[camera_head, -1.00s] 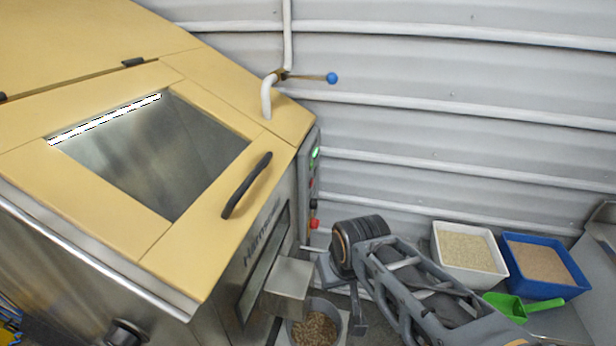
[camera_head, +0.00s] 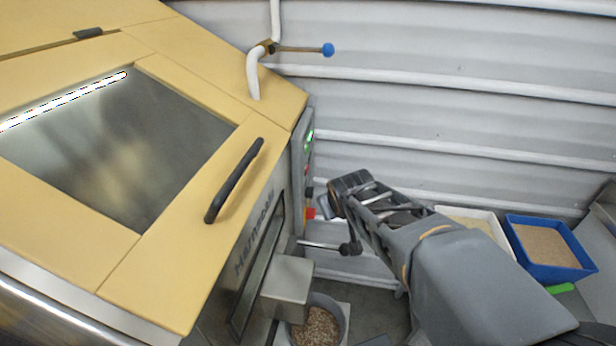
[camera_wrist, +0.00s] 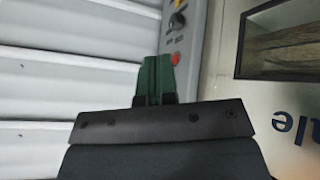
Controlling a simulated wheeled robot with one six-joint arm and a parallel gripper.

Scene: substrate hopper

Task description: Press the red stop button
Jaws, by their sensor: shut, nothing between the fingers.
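The control panel (camera_head: 301,165) is on the machine's right side, seen edge-on in the head view. In the wrist view, a small round red button (camera_wrist: 176,58) sits on the grey panel face (camera_wrist: 190,42), just right of my gripper's tips. A second red part (camera_wrist: 180,3) is cut by the top edge; it seems to be the larger red knob (camera_head: 310,213) low on the panel. No label tells which is the stop button. My gripper (camera_wrist: 157,58) is shut and empty, its green fingers side by side. I cannot tell whether they touch the panel.
A green-lit button (camera_head: 309,137) is higher up. The steel spout (camera_head: 287,287) juts out below, over a bucket (camera_head: 340,322). The corrugated wall (camera_head: 440,130) is behind; a blue tray (camera_head: 545,268) stands at right.

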